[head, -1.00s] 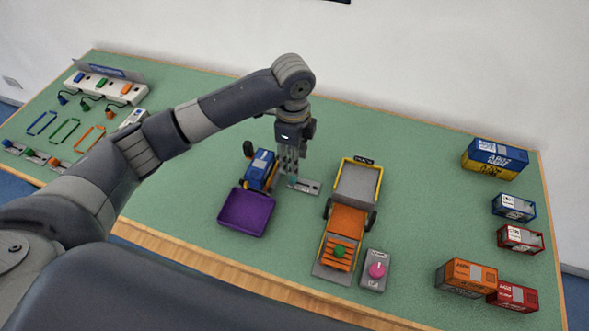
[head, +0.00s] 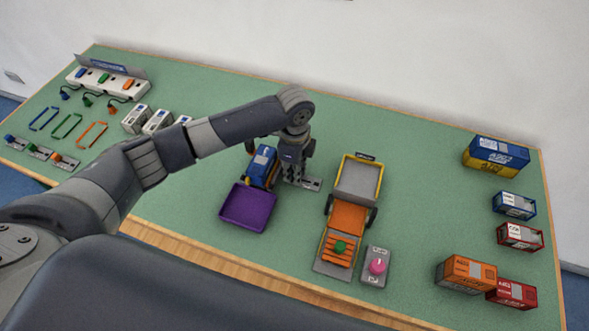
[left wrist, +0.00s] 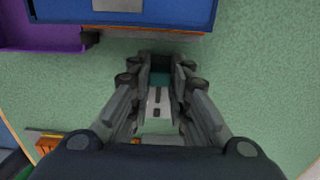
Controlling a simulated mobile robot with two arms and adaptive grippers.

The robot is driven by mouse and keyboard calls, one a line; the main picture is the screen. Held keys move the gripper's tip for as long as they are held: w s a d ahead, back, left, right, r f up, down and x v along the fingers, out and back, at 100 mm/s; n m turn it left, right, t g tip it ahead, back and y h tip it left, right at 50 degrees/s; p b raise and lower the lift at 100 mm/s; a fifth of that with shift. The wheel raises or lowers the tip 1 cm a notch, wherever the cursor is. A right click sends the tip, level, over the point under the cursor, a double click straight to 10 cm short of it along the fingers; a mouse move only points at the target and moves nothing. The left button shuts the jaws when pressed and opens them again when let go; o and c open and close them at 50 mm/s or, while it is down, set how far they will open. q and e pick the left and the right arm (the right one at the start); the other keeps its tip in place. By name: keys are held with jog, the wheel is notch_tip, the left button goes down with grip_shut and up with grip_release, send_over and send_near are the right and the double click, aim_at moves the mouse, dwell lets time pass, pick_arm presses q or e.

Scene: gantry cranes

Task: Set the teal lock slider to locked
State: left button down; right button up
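The lock plate (head: 312,184) is a small grey strip on the green table, right of the blue truck. The teal lock slider (left wrist: 160,77) shows in the left wrist view between my fingertips, at the far end of the plate. In the head view my gripper hides it. My left gripper (head: 291,178) points down over the plate's left end. In the left wrist view my left gripper (left wrist: 161,78) has its fingers close together, one on each side of the teal slider. I cannot tell whether they press on it. My right gripper is not in view.
The blue truck (head: 262,164) and purple tray (head: 248,206) are close on the left. An orange and grey vehicle (head: 347,218) stands to the right, with a pink knob box (head: 375,267) beside it. Several containers line the right side. Open table lies between.

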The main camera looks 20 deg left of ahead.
aim_at(311, 183)
pick_arm(q)
jog(key=shift+d, duration=0.1)
jog(key=d+p, duration=0.1)
jog(key=d, duration=0.2)
jog(key=shift+s+d+r, duration=0.1)
jog(key=shift+d, duration=0.55)
jog(key=c, duration=1.5)
grip_release()
jog(key=shift+d, duration=0.1)
